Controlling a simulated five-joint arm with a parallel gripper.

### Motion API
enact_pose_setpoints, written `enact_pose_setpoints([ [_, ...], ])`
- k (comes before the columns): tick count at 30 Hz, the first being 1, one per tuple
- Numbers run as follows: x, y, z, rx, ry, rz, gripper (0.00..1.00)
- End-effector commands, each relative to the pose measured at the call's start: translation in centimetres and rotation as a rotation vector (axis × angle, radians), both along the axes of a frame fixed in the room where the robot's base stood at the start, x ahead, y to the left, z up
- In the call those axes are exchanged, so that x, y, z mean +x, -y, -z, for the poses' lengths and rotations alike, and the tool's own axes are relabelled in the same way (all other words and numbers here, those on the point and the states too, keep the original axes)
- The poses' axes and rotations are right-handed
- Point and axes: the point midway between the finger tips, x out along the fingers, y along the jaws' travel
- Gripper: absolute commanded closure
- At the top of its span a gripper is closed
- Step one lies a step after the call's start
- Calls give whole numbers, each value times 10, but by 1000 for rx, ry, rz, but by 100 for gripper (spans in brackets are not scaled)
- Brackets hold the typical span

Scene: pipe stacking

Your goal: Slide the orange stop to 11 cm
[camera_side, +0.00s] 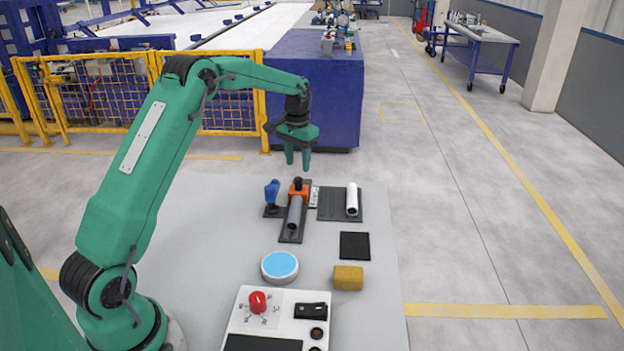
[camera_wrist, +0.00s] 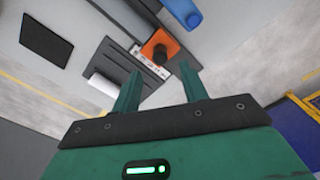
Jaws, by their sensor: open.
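The orange stop (camera_side: 299,191) with a black knob on top sits on a dark rail base (camera_side: 291,236) near the far end. A grey pipe (camera_side: 294,213) lies along the rail on the near side of the stop. A white scale strip (camera_side: 314,197) lies beside the rail; its marks are too small to read. My gripper (camera_side: 298,161) is open and empty, above the stop and apart from it. In the wrist view the orange stop (camera_wrist: 164,48) shows beyond my open fingers (camera_wrist: 160,92).
A blue-handled clamp (camera_side: 272,192) stands left of the rail. A white pipe (camera_side: 352,199) lies on a dark ribbed plate to the right. A black pad (camera_side: 354,246), yellow block (camera_side: 348,277), blue-topped disc (camera_side: 280,266) and control panel (camera_side: 272,320) are nearer.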

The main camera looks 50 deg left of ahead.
Motion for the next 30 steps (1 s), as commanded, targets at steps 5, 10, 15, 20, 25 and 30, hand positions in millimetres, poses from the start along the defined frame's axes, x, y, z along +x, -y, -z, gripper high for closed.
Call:
enact_pose_setpoints([
  [5, -1, 0, 21, -1, -3, 0, 57],
  [10, -1, 1, 42, -2, -4, 0, 57],
  [15, -1, 0, 58, 0, -2, 0, 57],
  [20, 0, 0, 66, 0, 0, 0, 57],
  [25, 0, 0, 67, 0, 0, 0, 57],
  [30, 0, 0, 67, 0, 0, 0, 67],
])
